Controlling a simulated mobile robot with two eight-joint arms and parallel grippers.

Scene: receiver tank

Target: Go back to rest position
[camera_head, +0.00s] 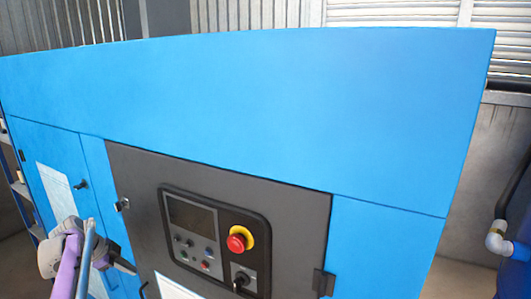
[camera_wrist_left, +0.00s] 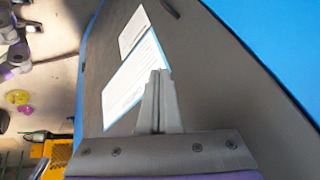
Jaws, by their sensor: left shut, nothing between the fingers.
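My left gripper (camera_head: 128,267) is at the lower left of the head view, in front of the big blue cabinet (camera_head: 260,100). Its purple and grey arm comes up from the bottom edge. In the left wrist view the two grey fingers (camera_wrist_left: 160,75) are together with nothing between them. They lie over the dark grey panel (camera_wrist_left: 220,95) and white paper labels (camera_wrist_left: 135,80); whether they touch it I cannot tell. My right gripper is not seen in either view.
The dark panel (camera_head: 290,215) carries a screen, small buttons, a red emergency stop (camera_head: 238,240) on a yellow ring and a key switch. A blue tank (camera_head: 518,235) with a pipe stands at the right. Shelving (camera_head: 18,185) stands at the far left.

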